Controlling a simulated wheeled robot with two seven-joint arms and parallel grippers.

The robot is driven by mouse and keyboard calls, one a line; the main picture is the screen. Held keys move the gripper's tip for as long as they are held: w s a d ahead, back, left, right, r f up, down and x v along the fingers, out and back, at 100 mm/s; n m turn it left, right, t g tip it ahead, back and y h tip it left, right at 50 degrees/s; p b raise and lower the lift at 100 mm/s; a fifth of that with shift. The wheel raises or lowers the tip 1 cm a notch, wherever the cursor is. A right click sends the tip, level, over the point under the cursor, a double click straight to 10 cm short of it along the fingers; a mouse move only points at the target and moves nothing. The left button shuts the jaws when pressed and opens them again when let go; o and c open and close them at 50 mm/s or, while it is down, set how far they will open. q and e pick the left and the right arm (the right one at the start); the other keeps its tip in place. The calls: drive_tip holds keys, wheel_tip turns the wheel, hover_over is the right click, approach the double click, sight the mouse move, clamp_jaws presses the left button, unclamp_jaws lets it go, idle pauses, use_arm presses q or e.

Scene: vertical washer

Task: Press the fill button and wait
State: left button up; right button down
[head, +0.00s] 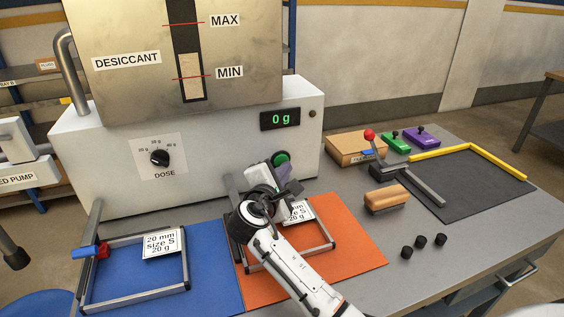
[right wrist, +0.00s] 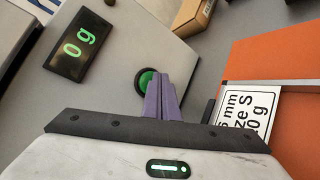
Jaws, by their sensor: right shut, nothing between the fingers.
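The green round fill button (head: 281,158) is on the front of the white dispenser (head: 210,170). It also shows in the right wrist view (right wrist: 147,80), partly covered by my purple fingers. My right gripper (head: 283,174) is shut and empty, its fingertips at the button in both views; I cannot tell whether they touch it. The display (head: 280,118) reads "0 g" in green, and the same display (right wrist: 82,45) shows in the right wrist view. The dose knob (head: 159,158) is on the left of the dispenser front. My left gripper is not in view.
A frame with a "20 mm size S 20 g" card (head: 162,243) lies on the blue mat (head: 215,280). Another frame lies on the orange mat (head: 355,245), under my right arm. A wooden block (head: 386,198), black caps (head: 420,242) and a red-knobbed lever (head: 369,135) are to the right.

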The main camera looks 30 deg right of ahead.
drive_tip(key=shift+w+d, duration=0.1)
drive_tip(key=shift+w, duration=0.4)
idle(0.6)
idle(0.3)
drive_tip(key=shift+s+p, duration=0.65)
drive_tip(key=shift+s+a, duration=0.2)
